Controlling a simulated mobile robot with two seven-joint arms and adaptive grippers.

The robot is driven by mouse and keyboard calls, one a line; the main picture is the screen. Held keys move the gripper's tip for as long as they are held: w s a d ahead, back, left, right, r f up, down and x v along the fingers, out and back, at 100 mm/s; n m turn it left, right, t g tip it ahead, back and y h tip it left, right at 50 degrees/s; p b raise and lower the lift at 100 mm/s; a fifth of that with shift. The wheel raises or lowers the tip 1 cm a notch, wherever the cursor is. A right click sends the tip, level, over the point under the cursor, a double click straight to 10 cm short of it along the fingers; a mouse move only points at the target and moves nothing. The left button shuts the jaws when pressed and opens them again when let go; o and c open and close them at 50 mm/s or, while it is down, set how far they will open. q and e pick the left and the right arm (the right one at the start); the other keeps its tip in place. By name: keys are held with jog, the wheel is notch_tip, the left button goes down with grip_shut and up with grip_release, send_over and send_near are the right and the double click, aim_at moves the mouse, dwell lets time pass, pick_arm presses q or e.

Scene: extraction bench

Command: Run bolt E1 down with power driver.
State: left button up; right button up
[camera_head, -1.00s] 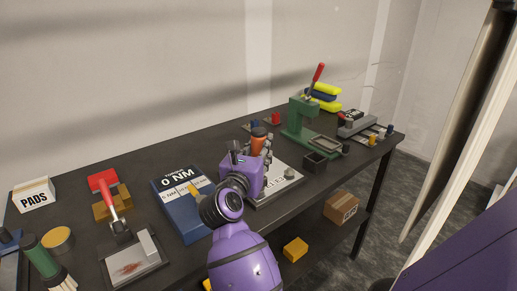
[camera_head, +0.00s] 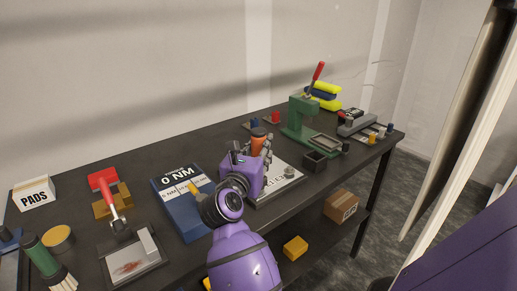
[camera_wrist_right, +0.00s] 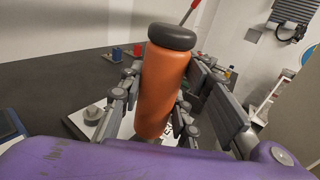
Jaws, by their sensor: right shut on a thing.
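My right gripper (camera_head: 254,160) is shut on an orange cylinder with a dark cap, the power driver (camera_head: 259,145). In the right wrist view the driver (camera_wrist_right: 163,88) stands nearly upright, slightly tilted, between the grey fingers (camera_wrist_right: 160,105). It is over or beside a white-topped plate (camera_head: 268,195) on the bench. The driver's lower end is hidden, so I cannot tell whether it touches a bolt. A grey bolt-like knob (camera_head: 289,171) stands on the plate, right of the gripper; a grey knob also shows in the right wrist view (camera_wrist_right: 93,112). I cannot read which bolt is E1. My left gripper is out of view.
A blue torque display (camera_head: 180,205) reading 0 NM lies left of my gripper. A green press (camera_head: 300,117) with a red lever and a black open box (camera_head: 314,162) stand to the right. A red-handled clamp (camera_head: 108,190) and a PADS box (camera_head: 34,194) are at left.

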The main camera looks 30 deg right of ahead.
jog(key=shift+f, duration=0.6)
dwell(2.1)
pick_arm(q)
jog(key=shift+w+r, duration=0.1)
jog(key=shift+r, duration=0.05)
pick_arm(e)
jog(key=shift+r, duration=0.15)
